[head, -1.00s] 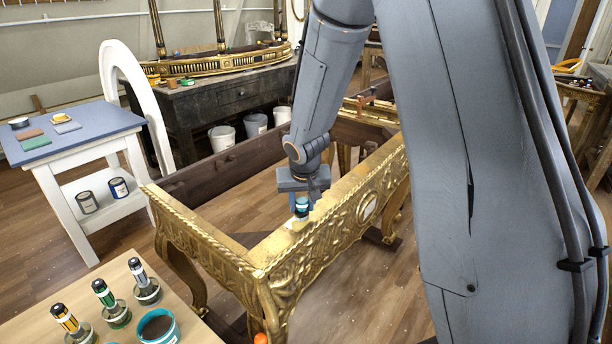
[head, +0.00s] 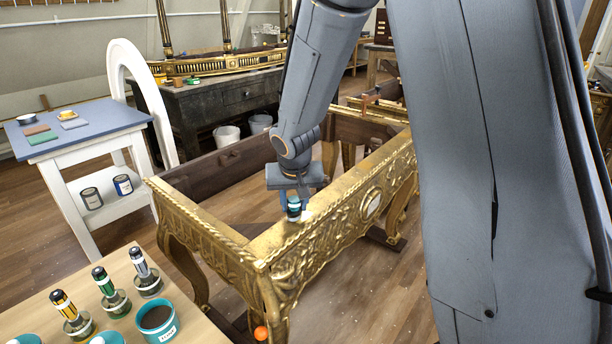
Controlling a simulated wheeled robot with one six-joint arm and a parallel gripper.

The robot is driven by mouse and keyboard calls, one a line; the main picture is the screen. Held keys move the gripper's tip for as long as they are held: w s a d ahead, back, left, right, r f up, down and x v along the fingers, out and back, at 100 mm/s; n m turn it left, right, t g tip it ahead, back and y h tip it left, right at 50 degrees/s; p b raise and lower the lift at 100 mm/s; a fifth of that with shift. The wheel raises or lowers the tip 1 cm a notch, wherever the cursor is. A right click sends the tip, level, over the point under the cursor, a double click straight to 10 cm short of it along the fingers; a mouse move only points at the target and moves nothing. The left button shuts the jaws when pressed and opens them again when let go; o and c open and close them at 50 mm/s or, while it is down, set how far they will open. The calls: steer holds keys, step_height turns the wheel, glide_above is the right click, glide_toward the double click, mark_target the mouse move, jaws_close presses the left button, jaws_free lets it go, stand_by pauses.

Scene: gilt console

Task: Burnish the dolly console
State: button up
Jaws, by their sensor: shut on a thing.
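The gilt console (head: 345,232) is an open frame with carved gold rails and legs and no top. Its front rail runs from the near corner back to the right, with a pale oval medallion (head: 372,203) on it. My gripper (head: 295,197) points down over the front rail's top edge, left of the medallion. It is shut on a teal-and-dark tool (head: 294,208) with a pale lower part. The tool's tip is at or very near the gold rail; I cannot tell whether it touches. My arm hides part of the console's far side.
A wooden table at lower left bears several banded tools in holders, such as a green one (head: 110,289), and a teal pot (head: 157,320). A blue-topped white table (head: 88,128) stands left. An orange ball (head: 261,332) is by the near leg.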

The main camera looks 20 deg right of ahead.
steer(key=shift+s+a, duration=0.15)
steer(key=shift+a, duration=0.15)
steer(key=shift+s+a+r, duration=0.1)
steer(key=shift+s+a, duration=0.05)
steer(key=shift+r, duration=0.25)
steer(key=shift+r+p, duration=0.5)
steer(key=shift+r, duration=0.45)
steer(key=shift+r+p, duration=2.45)
steer(key=shift+r, duration=0.25)
